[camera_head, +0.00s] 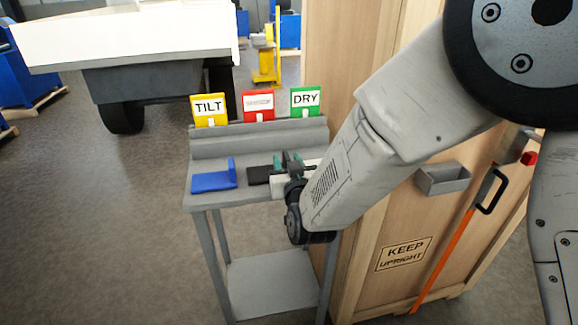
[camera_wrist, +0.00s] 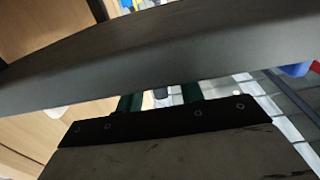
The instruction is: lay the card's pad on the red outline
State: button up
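Three cards stand along the back of a small grey stand (camera_head: 205,147): a yellow TILT card (camera_head: 209,108), a red card (camera_head: 258,106) with blurred lettering, and a green DRY card (camera_head: 305,100). A blue pad (camera_head: 212,181) with an upright fin lies on the top at left. A black pad (camera_head: 258,175) lies to its right, partly hidden by my gripper (camera_head: 288,160). My gripper is low over the right part of the top. In the wrist view its green fingers (camera_wrist: 160,98) show apart, but a dark grey bar (camera_wrist: 150,58) hides their tips. I see no red outline.
A wooden crate (camera_head: 405,254) stands close on the right, with a grey bin (camera_head: 443,179) and an orange-handled tool (camera_head: 442,262) on its side. A white-topped machine (camera_head: 130,40) is behind at left. Floor is clear at front left.

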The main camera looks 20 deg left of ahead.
grip_shut()
jog(key=shift+r, duration=2.5)
